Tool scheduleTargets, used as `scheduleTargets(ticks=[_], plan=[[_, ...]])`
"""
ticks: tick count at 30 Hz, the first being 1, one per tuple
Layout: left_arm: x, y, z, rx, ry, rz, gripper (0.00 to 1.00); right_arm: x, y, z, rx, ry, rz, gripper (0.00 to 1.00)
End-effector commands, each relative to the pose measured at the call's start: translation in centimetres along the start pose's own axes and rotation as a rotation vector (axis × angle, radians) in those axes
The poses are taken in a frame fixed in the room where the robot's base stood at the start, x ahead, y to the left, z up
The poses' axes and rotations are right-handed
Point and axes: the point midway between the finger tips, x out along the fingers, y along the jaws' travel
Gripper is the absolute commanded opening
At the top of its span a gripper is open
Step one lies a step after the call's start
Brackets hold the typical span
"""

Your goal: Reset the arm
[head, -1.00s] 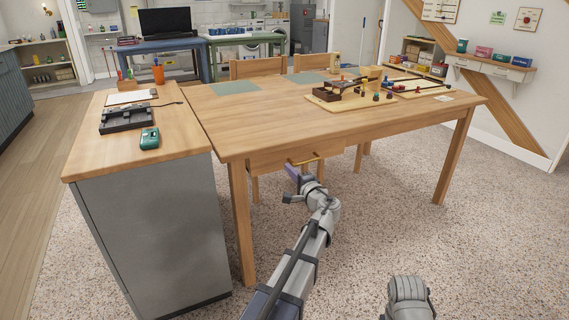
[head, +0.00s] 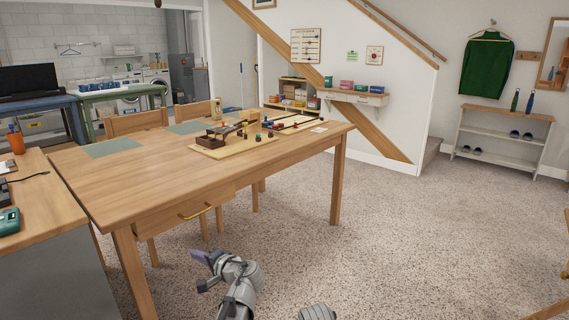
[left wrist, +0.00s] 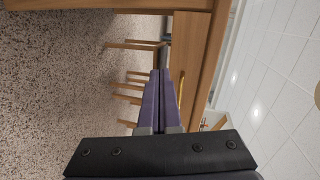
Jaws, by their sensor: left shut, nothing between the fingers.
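My left gripper (head: 201,257) is low in the head view, over the carpet in front of the wooden table (head: 120,180). Its purple fingers also show in the left wrist view (left wrist: 160,75), shut together with nothing between them. The table's drawer (head: 180,214) with its brass handle is just beyond the gripper, which looks apart from it. Only a grey rounded part of my right arm (head: 317,312) shows at the bottom edge of the head view. My right gripper is out of view.
A wooden-topped cabinet (head: 40,190) stands at the left. Boards with small parts (head: 235,145) lie on the table, and chairs (head: 137,122) stand behind it. A shoe rack (head: 500,140) is by the right wall. Carpet at the right is open.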

Motion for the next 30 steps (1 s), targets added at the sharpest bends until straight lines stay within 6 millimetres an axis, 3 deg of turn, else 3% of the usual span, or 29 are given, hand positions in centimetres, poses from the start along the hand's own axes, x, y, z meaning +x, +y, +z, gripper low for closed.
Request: scheduleTargets(ticks=[6, 9, 12, 18, 20, 21, 30], plan=[[-9.0, 10.7, 4.2, -0.128, -0.131, 0.481, 0.0, -0.9, 0.1, 0.1, 0.002, -0.001, 0.001, 0.5], [-13.7, 14.7, 5.6, -0.14, -0.186, 0.689, 0.0, -1.1, 0.1, 0.1, 0.002, -0.001, 0.001, 0.5], [-18.1, 17.4, 6.7, -0.132, -0.227, 0.856, 0.0, -1.3, 0.2, 0.1, 0.003, -0.001, 0.002, 0.5], [-25.9, 20.6, 8.8, -0.084, -0.29, 1.133, 0.0, -1.6, 0.2, 0.1, 0.003, -0.001, 0.002, 0.5], [-28.2, 21.2, 9.5, -0.063, -0.305, 1.209, 0.0, -1.7, 0.2, 0.1, 0.003, -0.001, 0.002, 0.5], [-28.9, 20.0, 9.3, -0.06, -0.311, 1.225, 0.0, -3.0, 0.3, 0.2, 0.004, -0.001, 0.002, 0.5], [-30.2, 13.1, 8.2, -0.067, -0.31, 1.217, 0.0, -10.1, 1.0, 0.6, 0.006, -0.002, 0.001, 0.5]])
